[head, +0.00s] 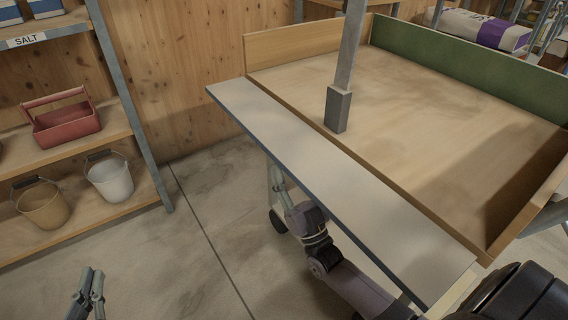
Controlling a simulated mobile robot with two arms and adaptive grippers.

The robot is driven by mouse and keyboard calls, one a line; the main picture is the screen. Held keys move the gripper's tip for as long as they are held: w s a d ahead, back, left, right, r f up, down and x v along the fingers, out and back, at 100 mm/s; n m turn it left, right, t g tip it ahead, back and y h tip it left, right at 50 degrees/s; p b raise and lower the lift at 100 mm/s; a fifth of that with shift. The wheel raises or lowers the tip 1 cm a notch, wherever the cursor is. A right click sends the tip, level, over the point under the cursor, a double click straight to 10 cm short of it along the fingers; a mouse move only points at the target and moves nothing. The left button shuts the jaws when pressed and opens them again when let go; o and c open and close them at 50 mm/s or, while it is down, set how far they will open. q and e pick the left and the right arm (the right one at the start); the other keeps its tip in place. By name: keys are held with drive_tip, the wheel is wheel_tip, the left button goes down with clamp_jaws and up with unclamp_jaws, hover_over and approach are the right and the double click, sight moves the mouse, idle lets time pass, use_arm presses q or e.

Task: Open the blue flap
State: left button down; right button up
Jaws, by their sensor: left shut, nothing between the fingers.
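The flap (330,175) is a long board with a pale grey upper face and a dark bluish edge. It lies roughly level along the left side of the wooden mixing tray (440,100). My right arm reaches from the lower right to beneath the flap's outer edge. My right gripper (281,200) is just below that edge; its fingertips are small and partly hidden, and I cannot tell whether they touch the flap. My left gripper (88,288) is shut and empty at the bottom left, well apart from the flap.
A grey post (345,70) with a square end stands over the tray near the flap. A shelf (85,135) at left holds a red tool carrier (67,122), a tan bucket (43,207) and a white bucket (111,180). Concrete floor is clear between shelf and flap.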

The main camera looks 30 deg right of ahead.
drive_tip(key=v, duration=1)
drive_tip(key=shift+s, duration=0.1)
drive_tip(key=shift+c, duration=0.3)
